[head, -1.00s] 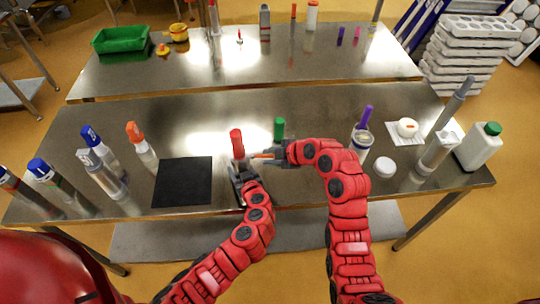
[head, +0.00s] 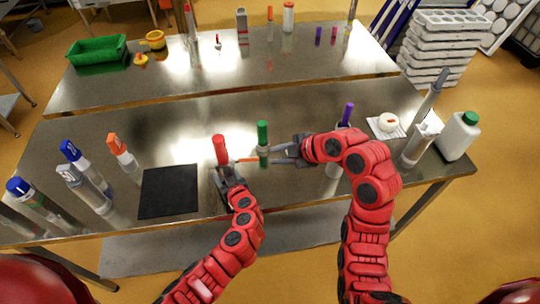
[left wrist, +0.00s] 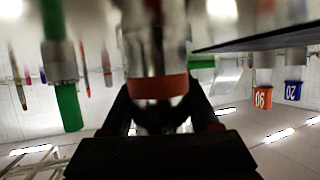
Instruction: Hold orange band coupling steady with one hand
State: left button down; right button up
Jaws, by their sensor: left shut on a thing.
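My left gripper (head: 226,172) is shut on the red-topped coupling (head: 220,150), which stands upright at the table's front. In the left wrist view, the coupling's orange-red band (left wrist: 158,86) sits between the two fingers. A thin orange piece (head: 246,160) juts sideways from beside it towards a green-topped piece (head: 263,132). My right gripper (head: 285,152) is just right of the green-topped piece. Its fingers look apart and nothing shows between them. The green-topped piece also shows in the left wrist view (left wrist: 68,106).
A black mat (head: 168,192) lies left of my left gripper. Orange-capped (head: 117,145) and blue-capped cylinders (head: 72,152) stand further left. A second table is behind.

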dwell(0.3)
pick_arm(q)
jog(key=shift+c, duration=0.3)
grip_release()
